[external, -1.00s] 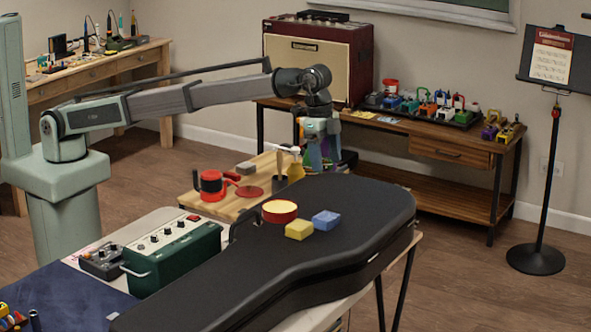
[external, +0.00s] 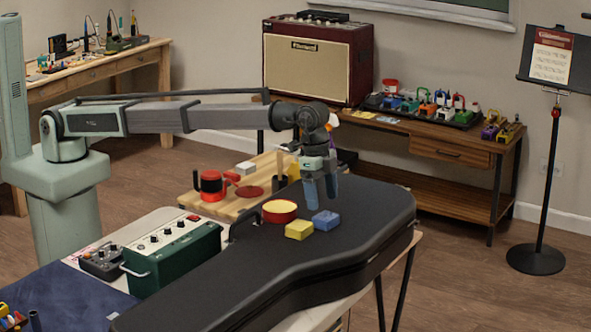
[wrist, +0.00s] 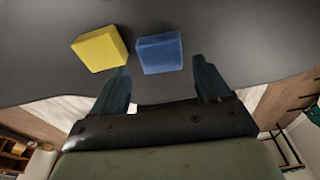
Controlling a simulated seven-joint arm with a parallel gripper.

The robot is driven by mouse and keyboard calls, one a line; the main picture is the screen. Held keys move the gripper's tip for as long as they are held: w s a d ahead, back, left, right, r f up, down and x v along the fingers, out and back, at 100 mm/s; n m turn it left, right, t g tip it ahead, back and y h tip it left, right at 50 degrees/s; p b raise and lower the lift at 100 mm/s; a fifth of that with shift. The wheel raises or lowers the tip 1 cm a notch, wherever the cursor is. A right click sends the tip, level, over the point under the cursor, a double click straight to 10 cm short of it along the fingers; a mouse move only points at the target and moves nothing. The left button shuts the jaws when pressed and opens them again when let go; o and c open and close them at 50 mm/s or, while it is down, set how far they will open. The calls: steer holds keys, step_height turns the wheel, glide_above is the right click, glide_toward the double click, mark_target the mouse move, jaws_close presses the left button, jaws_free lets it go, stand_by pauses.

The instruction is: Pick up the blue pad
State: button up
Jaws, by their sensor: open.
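The blue pad (external: 326,220) lies flat on the black guitar case (external: 370,205), just right of a yellow block (external: 299,230). My gripper (external: 321,200) points down, open and empty, just above and behind the blue pad in the external view. In the wrist view the blue pad (wrist: 160,53) lies beyond my gripper's fingertips (wrist: 163,70), roughly in line with the gap between them. The yellow block (wrist: 100,48) shows there to its left, ahead of the left finger. Nothing hides the pad's top.
A round red tin with a yellow top (external: 279,211) stands on the case left of the pad. A green box with knobs (external: 175,255) stands at the case's left. The case surface right of the pad is clear.

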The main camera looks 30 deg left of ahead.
mark_target(326, 216)
steer(key=shift+d+f, duration=0.2)
steer(key=shift+f, duration=0.65)
steer(key=shift+d+f, duration=0.15)
steer(key=shift+f, duration=0.7)
steer(key=shift+d+f, duration=0.2)
steer(key=shift+f, duration=0.65)
steer(key=shift+c, duration=0.2)
steer(key=c, duration=0.8)
